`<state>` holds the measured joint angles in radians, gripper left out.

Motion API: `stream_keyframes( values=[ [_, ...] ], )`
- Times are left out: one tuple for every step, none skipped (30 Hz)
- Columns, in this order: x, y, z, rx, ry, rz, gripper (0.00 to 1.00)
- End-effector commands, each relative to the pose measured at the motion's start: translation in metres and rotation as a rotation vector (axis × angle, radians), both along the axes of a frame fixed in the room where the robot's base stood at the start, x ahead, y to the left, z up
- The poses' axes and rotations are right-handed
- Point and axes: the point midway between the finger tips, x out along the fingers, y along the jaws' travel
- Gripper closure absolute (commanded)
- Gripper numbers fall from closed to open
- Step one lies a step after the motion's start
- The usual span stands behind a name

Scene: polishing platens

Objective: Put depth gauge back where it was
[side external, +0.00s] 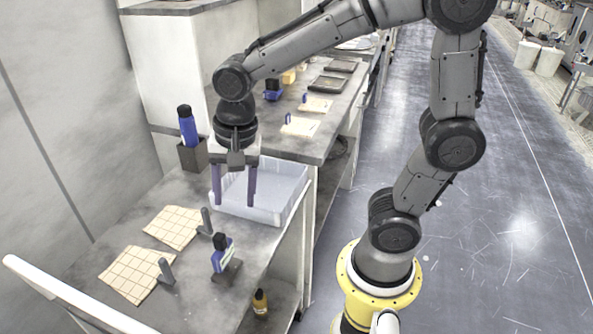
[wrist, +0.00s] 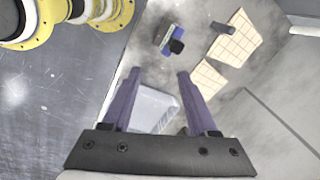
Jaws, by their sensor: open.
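A small blue, white and black device that looks like the depth gauge (side external: 222,254) stands on a dark grey base on the near bench. It also shows in the wrist view (wrist: 170,42), beyond my fingertips. My gripper (side external: 233,204) points down with its purple fingers spread and nothing between them. It is over or in front of the white tray (side external: 276,214), apart from the device. In the wrist view my fingers (wrist: 160,72) frame part of the tray (wrist: 155,108). I cannot tell the fingertips' exact height above the tray.
Two gridded tan pads (side external: 174,227) lie left of the device, with small grey upright posts beside them. A blue bottle (side external: 187,126) stands in a dark holder behind. A yellow bottle (side external: 260,303) is on a lower shelf. The far bench (side external: 325,145) carries more pads and dark plates.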

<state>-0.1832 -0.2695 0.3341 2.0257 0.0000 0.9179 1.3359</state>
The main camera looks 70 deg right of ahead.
Motion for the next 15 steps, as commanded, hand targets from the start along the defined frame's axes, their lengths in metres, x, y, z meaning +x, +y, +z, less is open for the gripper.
stream_keyframes(
  values=[
    [-0.012,-0.008,0.012,-0.011,-0.045,0.095,0.41],
    [-0.018,-0.012,0.018,-0.021,-0.069,0.162,0.41],
    [-0.027,-0.017,0.025,-0.039,-0.099,0.249,0.41],
    [-0.034,-0.021,0.029,-0.053,-0.122,0.315,0.41],
    [-0.041,-0.025,0.033,-0.070,-0.145,0.380,0.41],
    [-0.051,-0.029,0.038,-0.096,-0.174,0.466,0.41],
    [-0.058,-0.032,0.041,-0.117,-0.195,0.531,0.41],
    [-0.065,-0.035,0.044,-0.140,-0.216,0.592,0.41],
    [-0.074,-0.038,0.046,-0.170,-0.240,0.673,0.41],
    [-0.081,-0.041,0.048,-0.194,-0.256,0.730,0.41],
    [-0.086,-0.043,0.049,-0.218,-0.270,0.783,0.41],
    [-0.094,-0.045,0.049,-0.248,-0.287,0.848,0.41],
    [-0.098,-0.047,0.050,-0.270,-0.297,0.891,0.41],
    [-0.103,-0.048,0.050,-0.290,-0.307,0.931,0.41],
    [-0.107,-0.049,0.050,-0.313,-0.315,0.977,0.41]
  ],
)
